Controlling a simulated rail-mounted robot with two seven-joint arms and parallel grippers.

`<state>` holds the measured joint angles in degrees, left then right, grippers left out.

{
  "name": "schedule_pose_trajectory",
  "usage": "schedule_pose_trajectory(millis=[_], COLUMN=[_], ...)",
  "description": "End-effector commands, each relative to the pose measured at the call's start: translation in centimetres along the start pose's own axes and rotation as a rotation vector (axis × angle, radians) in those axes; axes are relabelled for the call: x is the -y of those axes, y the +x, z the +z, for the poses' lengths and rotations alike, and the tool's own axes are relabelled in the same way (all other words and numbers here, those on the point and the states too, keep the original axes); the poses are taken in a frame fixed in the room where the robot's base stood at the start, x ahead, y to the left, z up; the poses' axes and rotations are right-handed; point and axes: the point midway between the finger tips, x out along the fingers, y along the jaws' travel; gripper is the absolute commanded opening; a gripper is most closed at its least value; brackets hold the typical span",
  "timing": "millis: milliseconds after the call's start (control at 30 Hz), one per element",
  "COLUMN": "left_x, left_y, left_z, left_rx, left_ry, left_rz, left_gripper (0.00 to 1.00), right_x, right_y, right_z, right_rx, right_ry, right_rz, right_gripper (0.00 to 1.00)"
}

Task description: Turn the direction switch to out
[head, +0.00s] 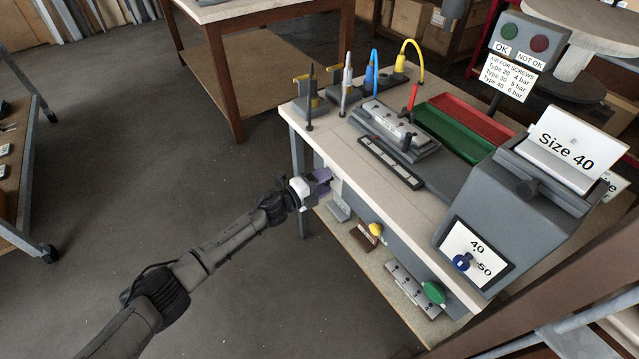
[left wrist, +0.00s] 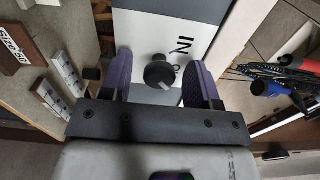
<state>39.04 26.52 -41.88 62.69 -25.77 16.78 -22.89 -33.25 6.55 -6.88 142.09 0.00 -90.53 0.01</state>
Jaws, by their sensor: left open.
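The direction switch is a dark round knob (left wrist: 159,72) with a pale mark on its lower right edge. It sits on a white plate (left wrist: 135,38) with black lettering; "IN" reads at the right, and another label below it is mostly hidden by the knob and a finger. My left gripper (left wrist: 157,64) is open, its two purple fingers on either side of the knob with gaps visible. In the head view my left gripper (head: 321,183) is at the workbench's front side, covering the knob; part of the white plate (head: 334,184) shows beside it. My right gripper is not in view.
The workbench top (head: 345,160) carries a clamp fixture (head: 400,128), a green tray (head: 450,137) and a red tray (head: 475,118). Blocks lie on the lower shelf. Floor (head: 150,140) is clear at left.

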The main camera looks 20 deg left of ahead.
Motion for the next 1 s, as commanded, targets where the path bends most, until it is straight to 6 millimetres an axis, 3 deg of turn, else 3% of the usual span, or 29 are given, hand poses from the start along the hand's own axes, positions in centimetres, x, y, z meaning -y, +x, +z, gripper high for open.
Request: schedule_pose_trajectory(millis=[167, 700, 1000], left_x=[0.1, 0.1, 0.0], left_y=[-1.4, -11.2, -13.6], left_z=[0.1, -0.1, 0.0], left_rx=[0.001, -0.001, 0.0], left_ry=[-0.001, -0.001, 0.0], left_rz=[0.002, 0.002, 0.0], left_gripper=[0.56, 0.56, 0.56], right_x=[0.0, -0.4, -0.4], right_y=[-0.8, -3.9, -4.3], right_z=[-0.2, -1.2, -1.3], right_rx=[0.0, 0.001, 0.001], right_ry=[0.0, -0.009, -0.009], right_rz=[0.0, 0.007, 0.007], right_gripper=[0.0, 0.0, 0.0])
